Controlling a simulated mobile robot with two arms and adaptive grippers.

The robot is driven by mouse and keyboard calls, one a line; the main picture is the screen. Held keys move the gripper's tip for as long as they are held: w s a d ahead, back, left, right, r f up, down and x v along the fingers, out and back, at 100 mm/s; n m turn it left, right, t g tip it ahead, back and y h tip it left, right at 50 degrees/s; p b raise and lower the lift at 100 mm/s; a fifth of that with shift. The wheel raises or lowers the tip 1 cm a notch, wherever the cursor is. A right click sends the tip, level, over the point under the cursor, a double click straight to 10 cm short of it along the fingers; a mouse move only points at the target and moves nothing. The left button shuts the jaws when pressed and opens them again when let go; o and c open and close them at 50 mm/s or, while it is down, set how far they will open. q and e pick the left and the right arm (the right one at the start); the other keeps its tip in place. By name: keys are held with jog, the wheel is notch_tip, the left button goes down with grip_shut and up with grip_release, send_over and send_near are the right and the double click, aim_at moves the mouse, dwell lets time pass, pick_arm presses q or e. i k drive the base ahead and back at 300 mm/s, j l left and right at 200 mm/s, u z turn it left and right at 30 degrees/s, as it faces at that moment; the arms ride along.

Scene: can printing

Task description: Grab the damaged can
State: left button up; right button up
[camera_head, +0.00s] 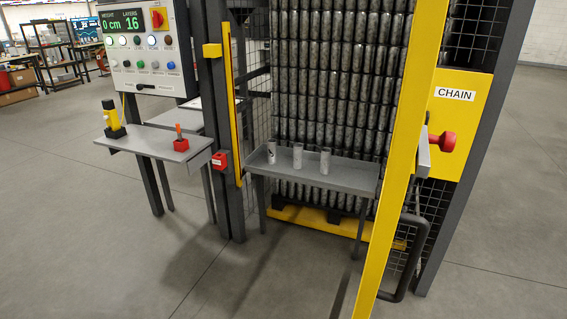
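Three silver cans stand upright and apart on a narrow grey shelf (345,178) in front of the caged stack. The left can (271,153) has a dark patch on its side, which may be damage. The middle can (298,156) looks plain and even. The right can (325,161) shows some darker shading near its top. The cans are too small to tell for sure which one is damaged. Neither of my grippers is in view.
A yellow post (400,165) stands right of the shelf, with a red knob (442,141) beyond it. A control panel (145,48) stands at left above a side table (150,140) holding a yellow-black device (113,120) and a red holder (181,144). The front floor is clear.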

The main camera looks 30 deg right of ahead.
aim_at(325, 158)
jog(key=i+j+z, duration=0.25)
jog(key=i+j, duration=0.85)
jog(key=i+l+z, duration=0.15)
jog(key=i+z, duration=0.25)
jog(key=i+l+z, duration=0.1)
jog(key=i+z, duration=0.65)
jog(key=i+j+z, duration=0.15)
jog(key=z, duration=0.25)
jog(key=i, duration=0.05)
